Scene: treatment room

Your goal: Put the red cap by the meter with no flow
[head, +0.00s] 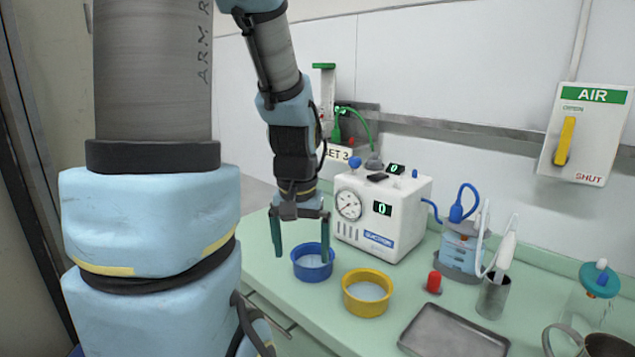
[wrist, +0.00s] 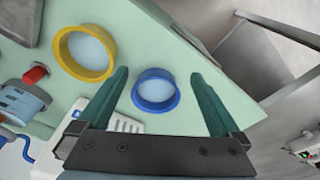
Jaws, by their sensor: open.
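The red cap (head: 434,281) stands on the green counter, right of the yellow bowl; it also shows at the left of the wrist view (wrist: 36,74). My gripper (head: 302,256) is open and empty, pointing down over the blue bowl (head: 313,266), away from the cap. In the wrist view the blue bowl (wrist: 155,91) lies between the fingers. No second wall meter is visible.
The white suction unit (head: 405,218) has a dial and green displays. The yellow bowl (head: 366,293), metal tray (head: 452,335), blue-lidded jar (head: 460,246) and metal cup (head: 493,297) crowd the counter. An AIR box (head: 587,133) has a yellow lever.

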